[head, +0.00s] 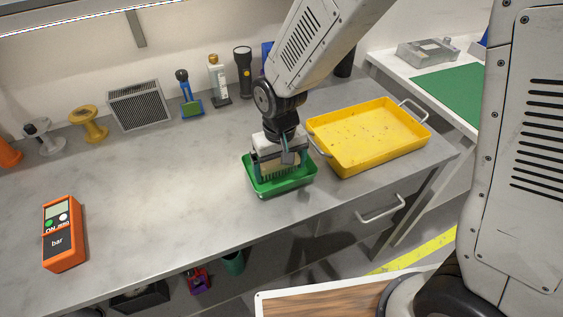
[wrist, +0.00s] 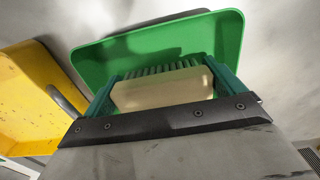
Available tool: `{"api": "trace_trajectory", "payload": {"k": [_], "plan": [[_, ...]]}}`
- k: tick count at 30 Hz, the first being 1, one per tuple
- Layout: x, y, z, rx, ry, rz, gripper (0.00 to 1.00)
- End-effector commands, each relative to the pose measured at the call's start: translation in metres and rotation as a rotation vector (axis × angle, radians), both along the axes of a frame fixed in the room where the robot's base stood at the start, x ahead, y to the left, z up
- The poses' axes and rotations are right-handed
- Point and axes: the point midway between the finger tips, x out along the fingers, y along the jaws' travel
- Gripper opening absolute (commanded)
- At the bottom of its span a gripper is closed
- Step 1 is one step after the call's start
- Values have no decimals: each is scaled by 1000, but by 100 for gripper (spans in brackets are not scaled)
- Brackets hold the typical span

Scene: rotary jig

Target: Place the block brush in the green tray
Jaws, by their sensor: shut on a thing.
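The green tray (head: 284,186) lies on the grey worktop, just left of the yellow tray. In the wrist view the green tray (wrist: 232,40) fills the upper middle. The block brush (head: 271,168) has a pale block body and green bristles. In the wrist view the brush (wrist: 160,90) sits between the two green fingers, bristles toward the tray. My gripper (head: 280,163) is shut on the brush and is over the green tray, within its outline. I cannot tell whether the bristles touch the tray floor.
A yellow tray (head: 368,138) with metal handles stands close on the right. An orange meter (head: 63,234) lies at the left. A black flashlight (head: 243,72), a bottle (head: 218,80) and a vent box (head: 139,105) stand along the wall. The worktop's middle left is clear.

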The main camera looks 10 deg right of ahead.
Motion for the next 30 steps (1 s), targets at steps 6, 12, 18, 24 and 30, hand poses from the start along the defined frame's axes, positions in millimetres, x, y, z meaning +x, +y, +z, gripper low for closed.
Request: {"api": "trace_trajectory", "payload": {"k": [6,12,18,24,30], "plan": [[0,0,-1,0,-1,0,65],[1,-1,-4,1,-2,-2,100],[1,-1,-4,1,-2,-2,100],[1,-1,14,3,-5,-2,100],[2,-1,57,4,-7,-2,100]]}}
